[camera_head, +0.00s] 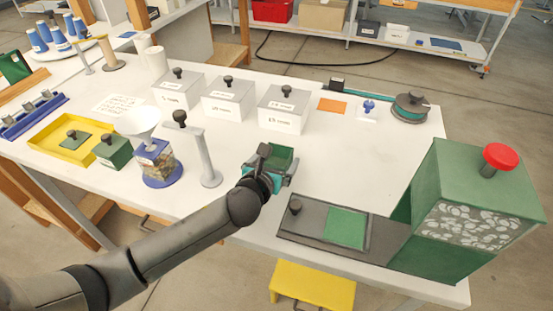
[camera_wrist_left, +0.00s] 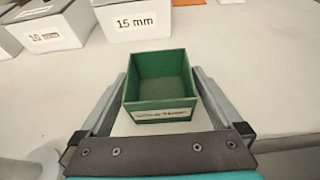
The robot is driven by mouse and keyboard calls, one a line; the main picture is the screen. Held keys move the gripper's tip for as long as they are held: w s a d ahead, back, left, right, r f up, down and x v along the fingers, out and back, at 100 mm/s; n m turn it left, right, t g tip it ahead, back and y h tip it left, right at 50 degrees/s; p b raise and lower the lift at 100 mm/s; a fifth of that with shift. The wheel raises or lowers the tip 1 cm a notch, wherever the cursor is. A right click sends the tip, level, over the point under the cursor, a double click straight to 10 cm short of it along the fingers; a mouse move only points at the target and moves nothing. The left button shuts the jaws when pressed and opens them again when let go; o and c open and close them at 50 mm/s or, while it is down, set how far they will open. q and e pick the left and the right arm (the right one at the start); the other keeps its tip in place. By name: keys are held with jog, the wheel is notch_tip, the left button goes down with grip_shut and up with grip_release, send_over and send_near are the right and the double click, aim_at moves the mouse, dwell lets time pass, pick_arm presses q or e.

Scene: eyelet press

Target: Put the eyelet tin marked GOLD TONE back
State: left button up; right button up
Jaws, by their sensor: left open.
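A small open green tin (camera_head: 283,153) stands on the white table in front of the white boxes. In the left wrist view the tin (camera_wrist_left: 160,115) is empty and has a label on its near wall, too blurred to read surely. My left gripper (camera_head: 270,168) is open, with one finger on each side of the tin; I cannot tell whether they touch it. A yellow tray (camera_head: 50,147) at the left holds a flat green piece with a dark knob (camera_head: 75,136). A knobbed green box (camera_head: 113,152) is at its right end. My right gripper is not in view.
White knobbed boxes, one marked 15 mm (camera_wrist_left: 137,20), stand behind the tin. A grey post (camera_head: 203,160) and a jar with a funnel (camera_head: 156,165) stand left. A dark board (camera_head: 310,222) and green press (camera_head: 480,190) stand right.

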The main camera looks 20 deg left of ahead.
pick_arm(q)
jog(key=shift+r, duration=0.25)
jog(key=p+v, duration=0.3)
jog(key=v, duration=0.9)
jog(key=shift+f, duration=0.1)
dwell(0.8)
